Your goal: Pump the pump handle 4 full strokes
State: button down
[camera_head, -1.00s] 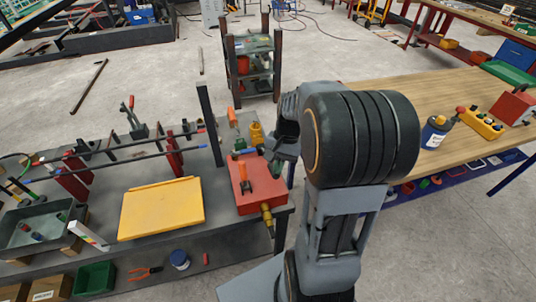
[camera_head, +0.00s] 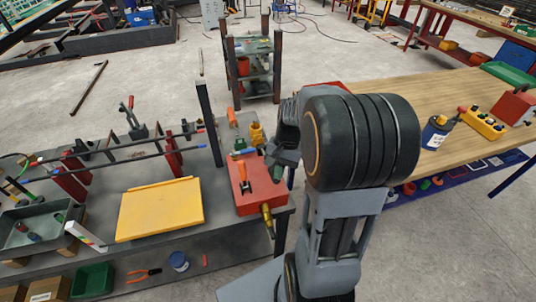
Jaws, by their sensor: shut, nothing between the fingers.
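A red box-shaped unit (camera_head: 240,203) sits at the right end of the grey bench. I take it to be the pump. An orange-and-dark lever (camera_head: 245,178) stands on its top and a brass fitting (camera_head: 267,214) is on its front right side. A short blue-and-green bar (camera_head: 243,153) shows at its back edge; I cannot tell if it belongs to the handle. My gripper (camera_head: 274,163) is shut and empty, over the right edge of the red unit. My wrist partly hides it, and I cannot tell whether it touches the unit or a handle.
A yellow panel (camera_head: 160,209) lies left of the red unit. A dark upright post (camera_head: 209,125) and long rods on red stands (camera_head: 174,150) rise behind it. An orange bottle (camera_head: 233,118) and a yellow item (camera_head: 256,133) stand behind the unit. A wooden table (camera_head: 440,95) is at right.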

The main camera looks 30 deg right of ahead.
jog(key=shift+s+f, duration=0.1)
jog(key=shift+f, duration=0.45)
jog(key=shift+f+b, duration=0.4)
jog(key=shift+b, duration=0.05)
jog(key=w+r+p, duration=0.3)
jog(key=r+p, duration=0.5)
jog(key=r, duration=0.1)
jog(key=shift+d, duration=0.3)
jog(key=shift+f, duration=0.15)
jog(key=shift+s+f, duration=0.25)
jog(key=shift+f, duration=0.3)
jog(key=shift+b, duration=0.3)
